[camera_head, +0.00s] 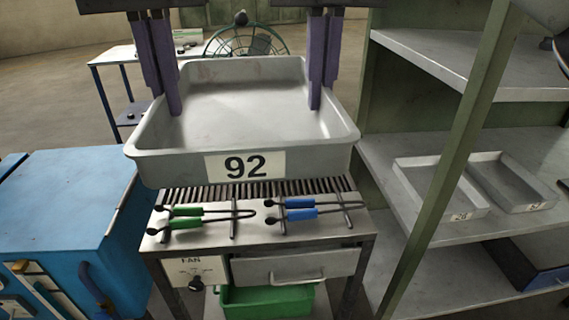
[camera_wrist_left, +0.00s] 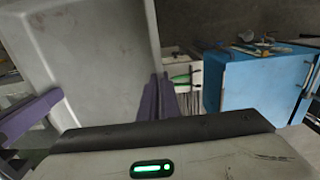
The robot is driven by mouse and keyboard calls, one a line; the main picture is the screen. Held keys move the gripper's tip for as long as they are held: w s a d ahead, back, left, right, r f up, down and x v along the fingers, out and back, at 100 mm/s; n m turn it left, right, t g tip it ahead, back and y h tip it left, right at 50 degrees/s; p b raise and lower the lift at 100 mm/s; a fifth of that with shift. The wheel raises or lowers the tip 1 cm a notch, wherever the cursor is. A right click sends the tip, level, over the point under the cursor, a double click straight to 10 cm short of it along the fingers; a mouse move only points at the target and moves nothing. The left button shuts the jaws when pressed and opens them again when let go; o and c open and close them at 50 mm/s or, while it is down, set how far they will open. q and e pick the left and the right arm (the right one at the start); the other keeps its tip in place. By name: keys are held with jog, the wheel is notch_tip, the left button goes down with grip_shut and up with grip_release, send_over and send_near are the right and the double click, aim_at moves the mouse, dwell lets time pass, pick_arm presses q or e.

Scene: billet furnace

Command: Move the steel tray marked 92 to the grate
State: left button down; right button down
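The grey steel tray marked 92 (camera_head: 178,142) is roughly level over the dark-barred grate (camera_head: 262,190), whose front bars show below it. I cannot tell whether its underside touches the bars. My left gripper (camera_head: 172,106) has its purple fingers on the tray's left wall, one inside and one outside. My right gripper (camera_head: 318,104) has its fingers on the right wall in the same way. Both look shut on the tray. In the left wrist view, the tray (camera_wrist_left: 105,60) fills the left side, with my left gripper's fingers (camera_wrist_left: 165,95) at its edge.
Green-handled tongs (camera_head: 190,211) and blue-handled tongs (camera_head: 300,202) lie on the bench front. A blue cabinet (camera_head: 60,215) stands left. A green post (camera_head: 450,150) and shelves holding a shallow tray (camera_head: 425,175) and a second tray (camera_head: 515,180) stand right. A fan (camera_head: 245,42) is behind.

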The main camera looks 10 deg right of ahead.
pick_arm(q)
jog(key=shift+w, duration=0.1)
pick_arm(e)
jog(key=shift+d, duration=0.4)
